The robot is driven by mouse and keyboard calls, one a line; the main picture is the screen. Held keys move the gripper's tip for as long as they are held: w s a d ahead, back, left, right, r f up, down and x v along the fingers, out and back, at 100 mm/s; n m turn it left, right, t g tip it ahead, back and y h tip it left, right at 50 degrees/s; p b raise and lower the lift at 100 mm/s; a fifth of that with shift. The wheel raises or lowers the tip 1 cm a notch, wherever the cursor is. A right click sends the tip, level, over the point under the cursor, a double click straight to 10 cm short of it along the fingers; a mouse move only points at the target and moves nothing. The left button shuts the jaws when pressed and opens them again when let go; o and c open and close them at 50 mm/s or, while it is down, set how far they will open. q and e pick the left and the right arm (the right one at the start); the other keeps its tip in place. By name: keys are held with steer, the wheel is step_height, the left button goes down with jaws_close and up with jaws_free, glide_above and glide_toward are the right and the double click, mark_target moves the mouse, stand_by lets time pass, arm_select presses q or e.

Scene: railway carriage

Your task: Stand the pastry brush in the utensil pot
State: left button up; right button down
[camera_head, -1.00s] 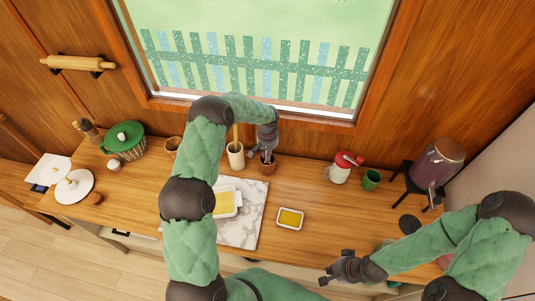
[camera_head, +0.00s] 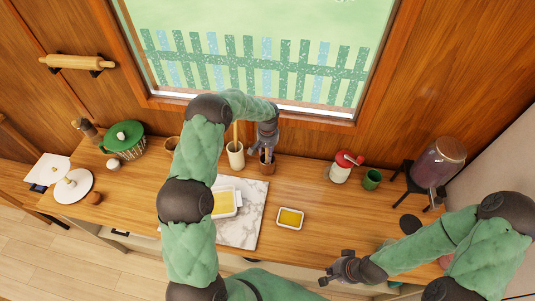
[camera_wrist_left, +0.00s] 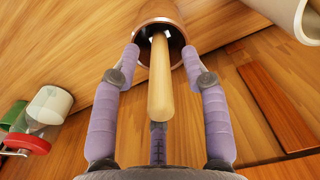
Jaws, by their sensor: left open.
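A brown round pot (camera_head: 267,168) stands on the counter near the window, and its copper-coloured rim fills the top of the left wrist view (camera_wrist_left: 158,22). A pale wooden handle (camera_wrist_left: 161,85), seemingly the pastry brush's, rises from inside this pot; any bristles are hidden. My left gripper (camera_wrist_left: 161,57) is open above the pot, one finger on each side of the handle, with gaps between. In the head view the left gripper (camera_head: 264,148) covers part of the pot. My right gripper (camera_head: 338,268) hovers at the counter's front edge, its jaws too small to judge.
A white pot (camera_head: 235,157) holding a wooden utensil stands just left of the brown pot. A marble board (camera_head: 243,228) with a dish, a small yellow-filled tray (camera_head: 290,218), a red-topped jar (camera_head: 341,170) and a green mug (camera_head: 372,179) are nearby.

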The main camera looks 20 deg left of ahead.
arm_select(q)
step_height(320, 180, up, 10)
steer(key=shift+r, duration=0.15)
steer(key=shift+s, duration=0.1)
stand_by(0.6)
